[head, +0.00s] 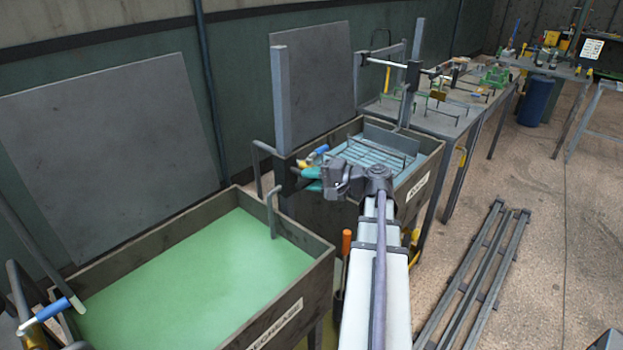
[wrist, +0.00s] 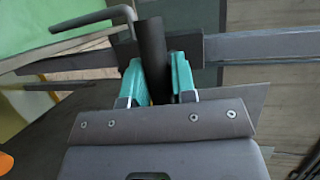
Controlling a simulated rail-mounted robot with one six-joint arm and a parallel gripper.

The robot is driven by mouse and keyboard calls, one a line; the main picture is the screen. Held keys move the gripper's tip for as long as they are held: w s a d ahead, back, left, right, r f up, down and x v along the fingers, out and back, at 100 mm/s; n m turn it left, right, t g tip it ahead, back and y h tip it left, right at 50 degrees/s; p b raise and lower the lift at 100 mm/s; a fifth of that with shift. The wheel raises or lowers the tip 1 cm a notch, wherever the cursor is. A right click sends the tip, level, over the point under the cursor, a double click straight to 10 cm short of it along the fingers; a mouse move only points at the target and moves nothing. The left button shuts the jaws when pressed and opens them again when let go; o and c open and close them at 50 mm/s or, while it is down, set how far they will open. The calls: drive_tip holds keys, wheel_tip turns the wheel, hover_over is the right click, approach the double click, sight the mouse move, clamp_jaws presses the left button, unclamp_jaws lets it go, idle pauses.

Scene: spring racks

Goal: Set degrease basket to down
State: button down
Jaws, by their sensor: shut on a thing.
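The degrease tank (head: 325,268) is an open grey tank at the lower left of the head view, filled with opaque green liquid and labelled on its front. No basket shows above the liquid. A bent grey rod (head: 271,215) stands at the tank's right end, next to an upright post (head: 282,100). My gripper (head: 308,180) is beside that post, with its teal fingers pointing left. In the wrist view my gripper (wrist: 158,85) is shut on a dark round handle (wrist: 152,50), with one finger on each side. The handle's far end and what it joins are partly hidden.
A second tank (head: 436,165) with blue liquid and a wire basket (head: 372,152) stands behind, to the right. A blue-tipped handle (head: 60,305) is at the left edge. Benches with tools (head: 440,112) run back right. Metal rails (head: 475,270) lie on the floor.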

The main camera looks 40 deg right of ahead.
wheel_tip(320, 180, down, 6)
drive_tip(key=b, duration=0.3)
drive_tip(key=shift+s+a+r+b, duration=0.1)
drive_tip(key=shift+r+b, duration=0.15)
drive_tip(key=shift+b, duration=0.15)
drive_tip(key=c, duration=1)
unclamp_jaws()
drive_tip(key=shift+o, duration=0.2)
drive_tip(key=p+v, duration=0.2)
drive_tip(key=v, duration=0.8)
drive_tip(key=shift+s+d, duration=0.3)
